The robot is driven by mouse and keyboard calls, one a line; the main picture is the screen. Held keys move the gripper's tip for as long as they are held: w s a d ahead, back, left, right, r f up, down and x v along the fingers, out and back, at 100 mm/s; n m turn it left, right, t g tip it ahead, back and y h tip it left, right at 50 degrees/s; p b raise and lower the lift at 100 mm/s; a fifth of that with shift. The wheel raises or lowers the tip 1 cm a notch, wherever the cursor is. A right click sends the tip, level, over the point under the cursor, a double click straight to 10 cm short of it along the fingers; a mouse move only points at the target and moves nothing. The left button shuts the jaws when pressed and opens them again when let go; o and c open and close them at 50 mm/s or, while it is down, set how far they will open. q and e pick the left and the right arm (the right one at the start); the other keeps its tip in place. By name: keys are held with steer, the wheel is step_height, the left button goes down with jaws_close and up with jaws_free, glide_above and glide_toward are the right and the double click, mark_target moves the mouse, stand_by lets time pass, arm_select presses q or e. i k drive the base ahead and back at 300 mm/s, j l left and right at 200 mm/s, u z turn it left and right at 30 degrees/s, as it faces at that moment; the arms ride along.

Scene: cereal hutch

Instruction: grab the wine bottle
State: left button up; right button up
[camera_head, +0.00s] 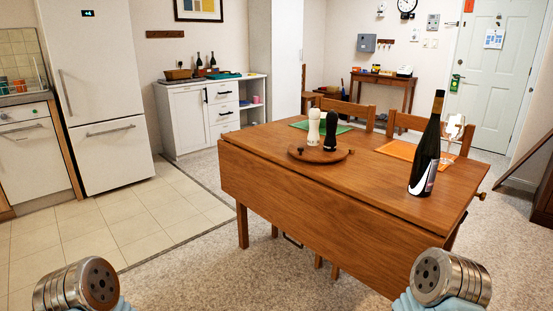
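A dark wine bottle (425,155) with a white label near its base stands upright near the right end of the wooden table (300,193). Two smaller dark bottles stand on the white cabinet at the back; the nearer to the middle is a bottle (212,60). No gripper fingers show. Only rounded metal ends of my two arms show at the bottom left and bottom right edges, well apart from the bottle. Whether my grippers hold anything cannot be seen.
A white mill (313,127) and a black mill (331,132) stand on a round wooden tray (301,154). An orange placemat (398,151) lies behind the bottle. Chairs (347,108) stand behind the table. Carpet (190,273) in front of the table is clear.

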mark_target(425, 164)
steer(key=k+z, duration=0.15)
steer(key=z, duration=1)
